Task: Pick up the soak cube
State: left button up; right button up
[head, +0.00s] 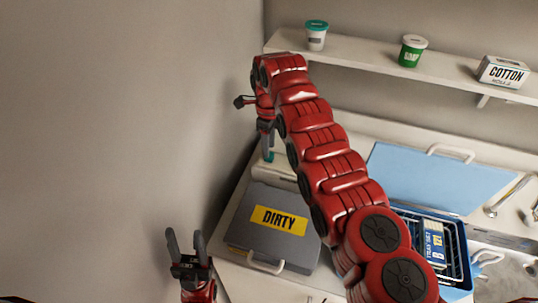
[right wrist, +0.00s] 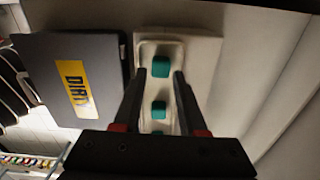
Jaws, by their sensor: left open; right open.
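Teal cubes, which look like the soak cubes, sit in a narrow white tray (right wrist: 147,48) in the right wrist view. One teal cube (right wrist: 161,67) is at the far end, just beyond and between my right fingertips. Another teal cube (right wrist: 158,109) lies nearer, between the fingers, with part of a third at the palm edge. My right gripper (right wrist: 156,78) is open and points down over the tray, with nothing held. In the head view the right gripper (head: 267,142) is partly hidden by my arm. My left gripper (head: 186,240) is open and empty at the lower left.
A grey case marked DIRTY (head: 272,228) lies beside the tray. A blue box (head: 457,270) with an open lid (head: 440,178) stands at the right. A shelf (head: 366,54) above holds two tubs and a cotton box (head: 502,73). A wall is close on the left.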

jog(key=shift+f+p, duration=0.45)
jog(key=shift+f, duration=1.15)
grip_shut()
